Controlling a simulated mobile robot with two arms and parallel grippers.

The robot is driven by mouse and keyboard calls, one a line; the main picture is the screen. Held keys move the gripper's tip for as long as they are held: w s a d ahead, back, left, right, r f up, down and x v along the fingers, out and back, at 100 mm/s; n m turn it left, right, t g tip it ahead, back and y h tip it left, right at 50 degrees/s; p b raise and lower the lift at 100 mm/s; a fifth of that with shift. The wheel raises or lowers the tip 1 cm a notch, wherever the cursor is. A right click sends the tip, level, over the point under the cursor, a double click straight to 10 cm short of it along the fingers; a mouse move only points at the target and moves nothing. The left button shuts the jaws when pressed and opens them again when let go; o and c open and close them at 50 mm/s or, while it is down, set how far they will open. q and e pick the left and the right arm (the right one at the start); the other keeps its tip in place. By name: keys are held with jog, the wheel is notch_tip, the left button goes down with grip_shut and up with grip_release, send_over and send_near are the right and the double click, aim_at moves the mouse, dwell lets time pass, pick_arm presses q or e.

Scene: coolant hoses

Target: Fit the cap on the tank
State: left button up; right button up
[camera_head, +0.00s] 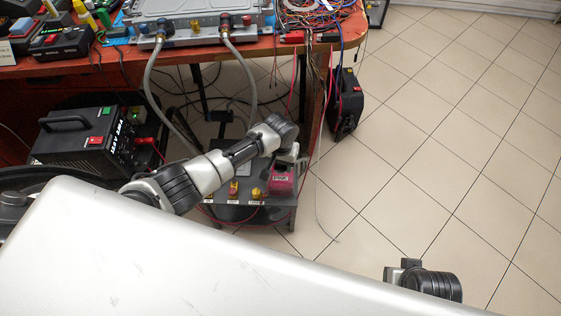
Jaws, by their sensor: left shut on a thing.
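My left arm reaches in from the left, and its gripper (295,161) is over the right side of a low grey unit (222,196) under the bench. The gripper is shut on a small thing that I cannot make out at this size. A magenta box-like part (284,182) with a label sits at the unit's right, just below the gripper; it may be the tank. I cannot make out a cap or an open filler neck. Whether the gripper touches the magenta part is unclear. My right gripper is not in view; only a dark joint of that arm shows at lower right.
Two grey hoses (151,80) run down from a metal plate (197,17) on the orange bench. A black power box (98,141) is at left, a black case (345,104) at right. Tiled floor (440,150) is clear.

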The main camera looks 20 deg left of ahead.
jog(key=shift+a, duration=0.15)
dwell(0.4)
pick_arm(q)
jog(key=shift+f, duration=0.1)
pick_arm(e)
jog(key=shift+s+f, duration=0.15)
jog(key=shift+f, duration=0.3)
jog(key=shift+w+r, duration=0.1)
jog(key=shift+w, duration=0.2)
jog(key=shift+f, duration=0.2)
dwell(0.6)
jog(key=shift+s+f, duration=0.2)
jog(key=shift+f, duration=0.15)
pick_arm(q)
jog(key=shift+p, duration=0.35)
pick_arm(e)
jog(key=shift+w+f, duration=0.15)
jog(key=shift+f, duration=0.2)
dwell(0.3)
pick_arm(q)
jog(key=o, duration=1.2)
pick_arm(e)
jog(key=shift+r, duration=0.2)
